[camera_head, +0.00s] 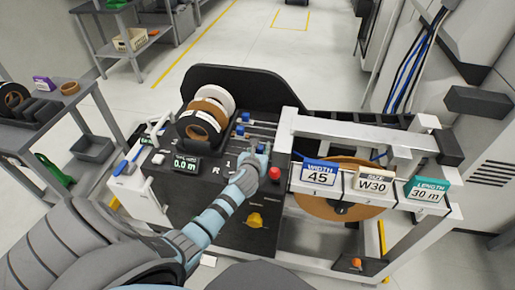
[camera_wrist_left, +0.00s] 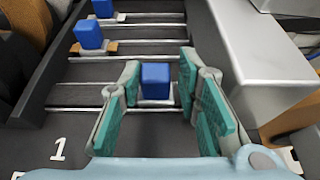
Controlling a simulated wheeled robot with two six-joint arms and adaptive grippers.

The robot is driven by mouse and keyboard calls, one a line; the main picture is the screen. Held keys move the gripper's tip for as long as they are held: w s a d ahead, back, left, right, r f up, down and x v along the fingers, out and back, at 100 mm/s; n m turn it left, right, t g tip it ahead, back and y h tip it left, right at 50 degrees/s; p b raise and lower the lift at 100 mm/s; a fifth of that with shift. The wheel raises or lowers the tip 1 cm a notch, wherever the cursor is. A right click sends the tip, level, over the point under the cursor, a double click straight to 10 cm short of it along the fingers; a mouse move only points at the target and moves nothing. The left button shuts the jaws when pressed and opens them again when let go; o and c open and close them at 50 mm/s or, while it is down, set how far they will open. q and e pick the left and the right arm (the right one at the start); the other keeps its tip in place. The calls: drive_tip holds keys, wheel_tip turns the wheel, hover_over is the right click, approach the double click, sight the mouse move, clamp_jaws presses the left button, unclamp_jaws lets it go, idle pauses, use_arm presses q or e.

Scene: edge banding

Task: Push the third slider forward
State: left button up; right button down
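Three blue sliders sit on metal rails on the black panel. In the left wrist view the far slider (camera_wrist_left: 103,8) and the middle slider (camera_wrist_left: 90,36) are up and to the left, and the nearest slider (camera_wrist_left: 155,78) is between my fingers. My left gripper (camera_wrist_left: 158,92) is open, its teal fingers on either side of the nearest slider with a visible gap at each side. In the head view my left gripper (camera_head: 262,156) is over the panel and partly covers that slider. My right gripper is not in view.
A red button (camera_head: 275,173) is just right of the left gripper, and a yellow knob (camera_head: 255,220) is below it. Tape rolls (camera_head: 208,112) stand to the left of the sliders. A white frame with signs (camera_head: 320,175) rises to the right.

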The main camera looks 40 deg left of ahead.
use_arm(q)
drive_tip(key=shift+r, duration=0.1)
idle(0.4)
drive_tip(key=v, duration=1.2)
drive_tip(key=shift+a, duration=0.1)
